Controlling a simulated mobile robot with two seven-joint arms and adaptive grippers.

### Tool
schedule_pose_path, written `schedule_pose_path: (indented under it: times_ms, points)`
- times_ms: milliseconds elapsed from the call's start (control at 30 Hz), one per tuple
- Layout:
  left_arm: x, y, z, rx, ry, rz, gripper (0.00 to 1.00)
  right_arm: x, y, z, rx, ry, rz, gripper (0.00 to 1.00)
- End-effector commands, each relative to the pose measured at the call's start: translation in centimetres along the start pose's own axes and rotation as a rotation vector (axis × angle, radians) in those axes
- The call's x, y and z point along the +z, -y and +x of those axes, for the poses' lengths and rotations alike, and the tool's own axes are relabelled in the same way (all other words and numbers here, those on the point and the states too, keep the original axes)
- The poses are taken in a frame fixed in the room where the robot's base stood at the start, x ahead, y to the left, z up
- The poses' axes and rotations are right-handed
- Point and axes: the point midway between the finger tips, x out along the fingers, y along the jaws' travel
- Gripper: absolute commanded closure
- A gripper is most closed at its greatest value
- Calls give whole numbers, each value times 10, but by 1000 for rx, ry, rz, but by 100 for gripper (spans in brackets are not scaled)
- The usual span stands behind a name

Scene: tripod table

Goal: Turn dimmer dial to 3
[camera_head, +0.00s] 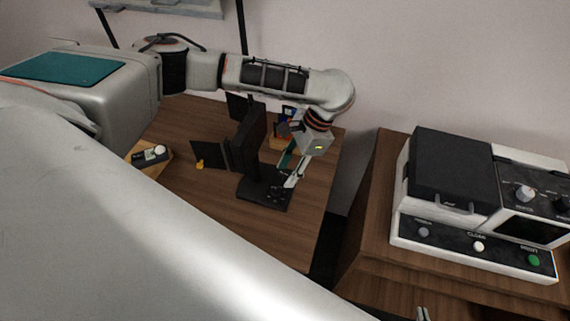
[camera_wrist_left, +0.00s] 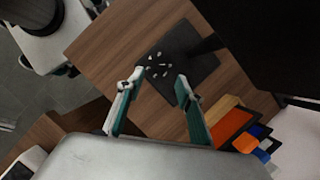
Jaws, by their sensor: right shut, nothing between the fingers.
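The desk device has a flat black base (camera_head: 263,193) with small white marks; in the left wrist view the base (camera_wrist_left: 198,66) shows them as a rough ring. The dial is not clearly distinguishable inside these marks, and its setting is not readable. My left gripper (camera_head: 287,172) is beside and above the base in the head view. In the left wrist view, the left gripper (camera_wrist_left: 156,87) has its two fingers spread, nothing between them, and the marks beyond the tips. My right gripper (camera_head: 423,313) shows only as tips at the bottom edge, shut and empty.
A black upright panel (camera_head: 249,137) rises from the base. Orange and blue items (camera_wrist_left: 248,142) lie near the desk's side. A small control (camera_head: 150,154) sits on a wooden block at the left. A white machine with knobs (camera_head: 408,233) stands on the right-hand cabinet.

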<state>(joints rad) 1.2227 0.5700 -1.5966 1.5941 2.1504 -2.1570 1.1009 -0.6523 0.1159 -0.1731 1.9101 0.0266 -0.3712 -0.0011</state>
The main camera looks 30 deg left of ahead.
Motion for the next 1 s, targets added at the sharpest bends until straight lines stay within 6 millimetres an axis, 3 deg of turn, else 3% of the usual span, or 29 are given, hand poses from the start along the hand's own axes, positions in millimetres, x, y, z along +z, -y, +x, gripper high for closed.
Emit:
schedule_pose_path:
  times_ms: [400,833,1000]
  points:
    - [0,-1,60,3,2,-2,63,7,0,-2,-5,12,-9,100]
    - [0,0,71,0,-1,0,63,1,-4,0,4,1,-7,100]
    - [0,0,71,0,0,0,100,0,-3,0,4,0,-3,100]
